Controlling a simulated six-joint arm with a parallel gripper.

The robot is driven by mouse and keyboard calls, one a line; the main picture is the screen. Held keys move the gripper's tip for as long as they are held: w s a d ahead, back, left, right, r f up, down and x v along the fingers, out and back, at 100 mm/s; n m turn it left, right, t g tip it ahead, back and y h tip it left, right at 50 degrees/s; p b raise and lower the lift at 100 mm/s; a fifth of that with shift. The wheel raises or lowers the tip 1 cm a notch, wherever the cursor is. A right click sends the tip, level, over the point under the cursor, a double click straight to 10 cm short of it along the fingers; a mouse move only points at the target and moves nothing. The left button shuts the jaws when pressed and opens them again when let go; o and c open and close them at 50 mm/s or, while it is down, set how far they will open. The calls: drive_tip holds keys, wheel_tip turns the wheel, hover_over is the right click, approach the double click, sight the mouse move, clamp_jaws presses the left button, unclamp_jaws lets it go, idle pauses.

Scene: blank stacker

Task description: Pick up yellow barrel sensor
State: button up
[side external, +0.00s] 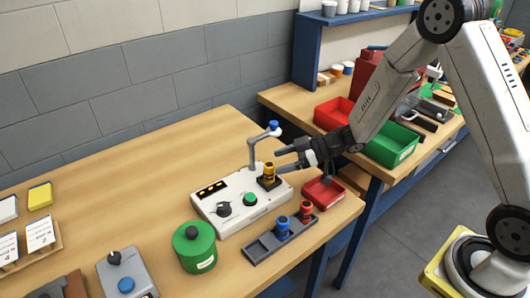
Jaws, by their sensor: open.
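The yellow barrel sensor (269,173) stands upright on a dark seat at the back right of the white control box (228,209). My gripper (283,160) reaches in from the right with its fingers level and pointing left. It is open, and its fingertips are close beside the yellow sensor's upper part. I cannot tell from this single view whether the fingers are on both sides of the sensor or touching it.
A grey rack (263,249) holds a blue sensor (283,228) and a red sensor (306,211) in front. A post with a blue top (273,127) rises behind the box. A red tray (324,193) sits under my wrist. A green canister (194,247) stands left.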

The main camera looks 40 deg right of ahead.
sight(273, 164)
drive_tip(key=shift+x, duration=2)
drive_tip(key=shift+s, duration=0.1)
drive_tip(key=shift+c, duration=0.2)
clamp_jaws()
